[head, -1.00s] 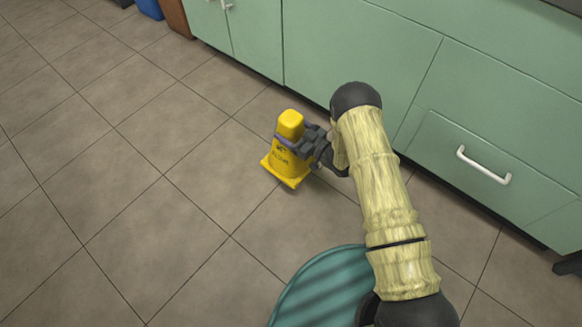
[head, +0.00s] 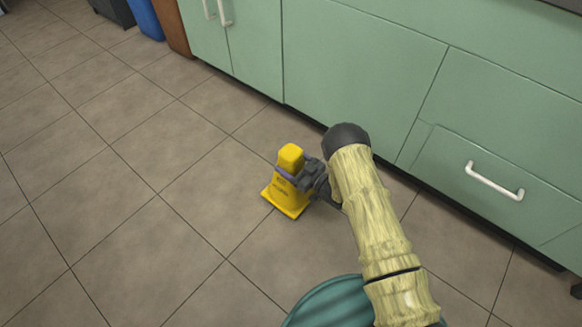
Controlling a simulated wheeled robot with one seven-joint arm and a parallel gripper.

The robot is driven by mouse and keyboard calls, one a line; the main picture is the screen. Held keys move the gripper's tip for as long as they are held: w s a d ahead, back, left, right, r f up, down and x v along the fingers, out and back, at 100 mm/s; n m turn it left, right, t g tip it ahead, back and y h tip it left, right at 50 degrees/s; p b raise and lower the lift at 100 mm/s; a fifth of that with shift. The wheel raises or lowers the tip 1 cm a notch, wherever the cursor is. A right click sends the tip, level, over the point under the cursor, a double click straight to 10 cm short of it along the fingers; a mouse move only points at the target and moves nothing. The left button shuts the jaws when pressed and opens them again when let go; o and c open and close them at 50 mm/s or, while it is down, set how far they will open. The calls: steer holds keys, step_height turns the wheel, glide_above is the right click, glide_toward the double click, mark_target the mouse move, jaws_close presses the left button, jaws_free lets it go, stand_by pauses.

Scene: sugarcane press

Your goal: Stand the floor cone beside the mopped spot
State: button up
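I cannot make out a mopped spot on the floor.
Green cabinets (head: 365,62) with white handles run along the top and right. A brown bin (head: 172,25), a blue bin (head: 146,18) and a dark grey bin (head: 114,11) stand at the top left. The tiled floor (head: 110,190) left of the cone is clear.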

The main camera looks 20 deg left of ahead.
steer(key=shift+f, duration=0.4)
steer(key=o, duration=1.7)
steer(key=shift+f, duration=0.1)
steer(key=shift+d, duration=0.1)
